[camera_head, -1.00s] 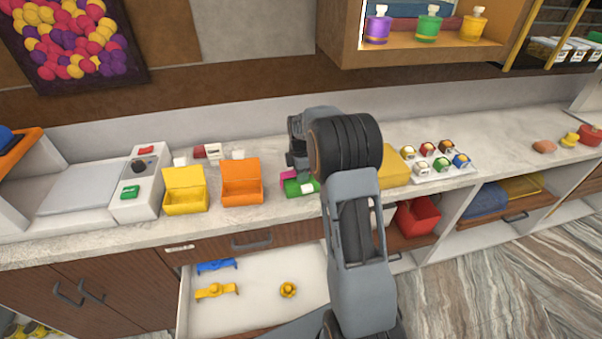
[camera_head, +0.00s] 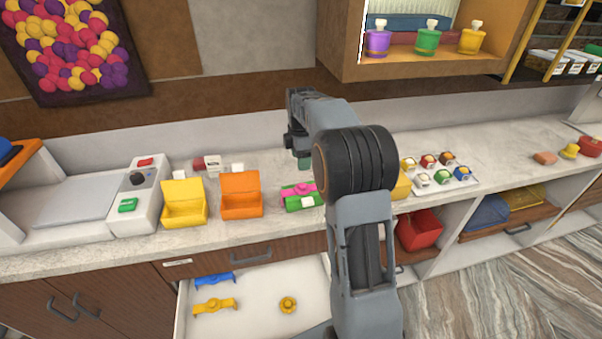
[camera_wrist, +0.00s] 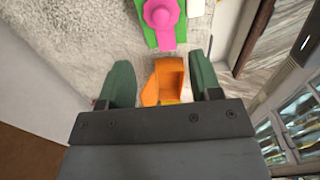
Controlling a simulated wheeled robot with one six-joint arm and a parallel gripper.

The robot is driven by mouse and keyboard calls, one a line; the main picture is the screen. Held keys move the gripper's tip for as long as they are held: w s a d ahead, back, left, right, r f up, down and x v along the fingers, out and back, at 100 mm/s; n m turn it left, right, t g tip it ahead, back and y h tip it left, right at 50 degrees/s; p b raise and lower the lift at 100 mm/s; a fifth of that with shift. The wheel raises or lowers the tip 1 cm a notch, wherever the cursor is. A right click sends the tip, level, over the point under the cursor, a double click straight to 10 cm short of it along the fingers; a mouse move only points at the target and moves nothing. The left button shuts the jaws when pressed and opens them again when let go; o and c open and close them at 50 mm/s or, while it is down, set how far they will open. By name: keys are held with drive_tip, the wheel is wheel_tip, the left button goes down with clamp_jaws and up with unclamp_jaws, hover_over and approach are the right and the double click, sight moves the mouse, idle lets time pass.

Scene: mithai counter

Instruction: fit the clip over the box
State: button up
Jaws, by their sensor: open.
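A pink clip (camera_head: 299,190) with a round knob lies across a green box (camera_head: 290,203) with a white label on the counter. The clip touches the box's top; I cannot tell from here how firmly it is seated. In the wrist view the pink clip (camera_wrist: 161,14) is at the top edge, over the green box (camera_wrist: 148,36), partly cut off. My gripper (camera_head: 304,160) is open and empty, above and behind the box. In the wrist view my gripper's green fingers (camera_wrist: 162,80) are spread apart, with the clip beyond their tips.
An orange open box (camera_head: 241,208) and a yellow open box (camera_head: 184,212) stand left of the green box. A scale (camera_head: 75,205) is farther left. The open drawer (camera_head: 250,302) below holds blue and yellow clips. A tray of small jars (camera_head: 440,180) is at right.

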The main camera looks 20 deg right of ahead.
drive_tip(key=s+a+r+m+t, duration=0.1)
drive_tip(key=s+a+r+m, duration=0.25)
drive_tip(key=s, duration=0.25)
drive_tip(key=s+a+r+m+t, duration=0.1)
drive_tip(key=s+a+r+m, duration=0.1)
drive_tip(key=s+a+m, duration=0.3)
drive_tip(key=s+a+f+m+t, duration=0.1)
drive_tip(key=s+m, duration=0.3)
drive_tip(key=s, duration=0.2)
drive_tip(key=s+a+f+m+t, duration=0.1)
drive_tip(key=s+f+m, duration=0.1)
drive_tip(key=s+m, duration=0.2)
drive_tip(key=s, duration=0.3)
drive_tip(key=shift+s+a+f, duration=0.25)
drive_tip(key=shift+a+f, duration=0.05)
drive_tip(key=shift+c, duration=0.2)
